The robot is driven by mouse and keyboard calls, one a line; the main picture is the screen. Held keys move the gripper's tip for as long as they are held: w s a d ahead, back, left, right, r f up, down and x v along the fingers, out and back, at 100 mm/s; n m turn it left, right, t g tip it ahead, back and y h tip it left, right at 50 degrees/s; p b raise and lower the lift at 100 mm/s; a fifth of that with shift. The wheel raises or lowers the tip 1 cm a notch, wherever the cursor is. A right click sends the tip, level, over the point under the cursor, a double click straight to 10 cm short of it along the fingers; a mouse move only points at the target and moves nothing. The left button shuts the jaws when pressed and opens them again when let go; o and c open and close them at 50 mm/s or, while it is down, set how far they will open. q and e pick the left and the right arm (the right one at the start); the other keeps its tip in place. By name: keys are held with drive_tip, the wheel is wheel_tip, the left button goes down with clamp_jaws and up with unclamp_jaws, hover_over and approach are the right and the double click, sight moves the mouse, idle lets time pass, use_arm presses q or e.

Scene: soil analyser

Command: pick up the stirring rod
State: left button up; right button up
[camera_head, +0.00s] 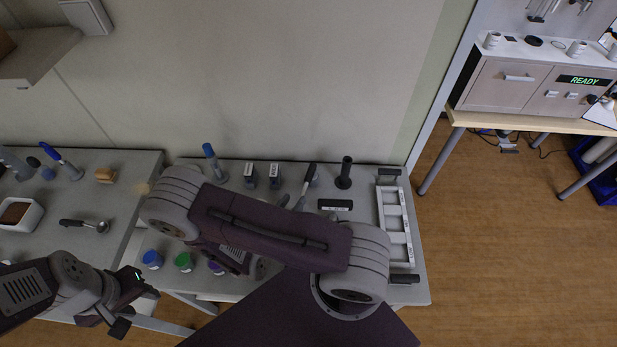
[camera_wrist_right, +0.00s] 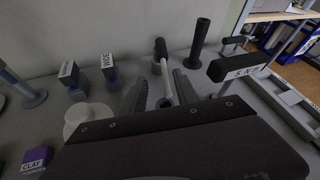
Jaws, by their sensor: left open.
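The stirring rod, with a black handle and pale shaft, stands at the back of the middle table (camera_head: 309,173). In the right wrist view the rod (camera_wrist_right: 164,68) shows between the two grey fingers of my right gripper (camera_wrist_right: 162,90), with a gap on each side. The right gripper is open; its fingertips show only partly in the head view, behind my arm. The rod's lower end is hidden. My left gripper (camera_head: 134,302) is open and empty at the front left, far from the rod.
A dark cylinder on a base (camera_head: 345,172) stands right of the rod. Two labelled blocks (camera_head: 262,176) and a blue-handled tool (camera_head: 210,150) stand left. A black labelled bar (camera_head: 335,204) and white rack (camera_head: 397,222) are at right. The wall is close behind.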

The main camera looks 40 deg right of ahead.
sight(303, 191)
drive_tip(key=x, duration=0.5)
drive_tip(key=shift+s+d+p, duration=0.2)
drive_tip(key=shift+s+p, duration=0.1)
drive_tip(key=shift+p, duration=0.05)
drive_tip(key=shift+s+a, duration=0.1)
drive_tip(key=shift+c, duration=1.2)
use_arm(q)
drive_tip(key=shift+r, duration=0.45)
use_arm(e)
clamp_jaws()
